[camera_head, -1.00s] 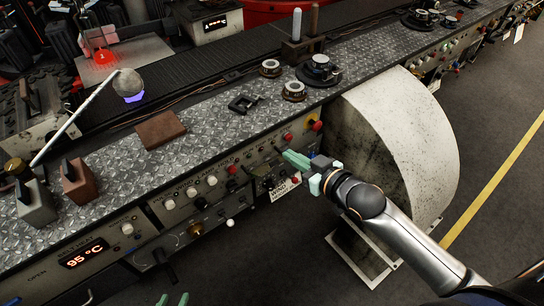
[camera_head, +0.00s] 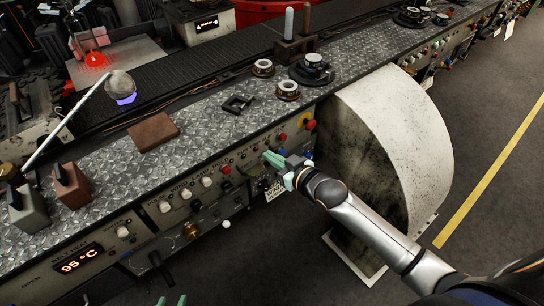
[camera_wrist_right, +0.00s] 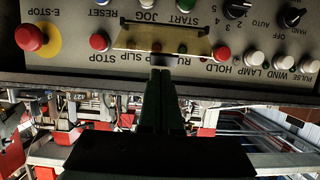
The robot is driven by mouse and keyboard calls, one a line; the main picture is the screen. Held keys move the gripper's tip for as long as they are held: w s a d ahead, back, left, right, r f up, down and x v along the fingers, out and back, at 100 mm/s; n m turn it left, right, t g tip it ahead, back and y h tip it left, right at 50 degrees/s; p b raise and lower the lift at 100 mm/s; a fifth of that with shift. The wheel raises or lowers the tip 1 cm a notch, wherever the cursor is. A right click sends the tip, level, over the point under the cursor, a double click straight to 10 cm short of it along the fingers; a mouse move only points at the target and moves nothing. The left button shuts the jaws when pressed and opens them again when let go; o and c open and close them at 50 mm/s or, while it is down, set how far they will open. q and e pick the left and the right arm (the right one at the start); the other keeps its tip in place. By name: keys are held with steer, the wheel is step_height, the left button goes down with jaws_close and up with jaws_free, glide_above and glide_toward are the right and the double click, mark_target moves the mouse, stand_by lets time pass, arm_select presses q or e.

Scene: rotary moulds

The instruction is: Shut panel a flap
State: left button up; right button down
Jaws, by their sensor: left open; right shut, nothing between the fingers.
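My right gripper (camera_head: 266,156) is shut and empty, its pale green fingers at the front of the control panel (camera_head: 211,190), left of the red E-stop button. In the right wrist view, the shut fingers (camera_wrist_right: 161,72) point at the lower edge of a yellowish see-through flap (camera_wrist_right: 160,38). The flap lies across part of the panel's buttons and lettering; I cannot tell its angle or whether the fingers touch it. In the head view my gripper largely hides that place. My left gripper (camera_head: 172,300) is open at the bottom edge, mostly out of view.
The E-stop (camera_wrist_right: 30,37) with its yellow ring and several knobs stick out of the panel beside the flap. A lever (camera_head: 160,266) juts out at lower left. The floor at right is clear.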

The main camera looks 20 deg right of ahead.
steer(key=shift+f, duration=0.1)
steer(key=shift+s+d+f+t+b, duration=0.15)
steer(key=shift+s+t+b, duration=0.15)
steer(key=shift+b, duration=0.25)
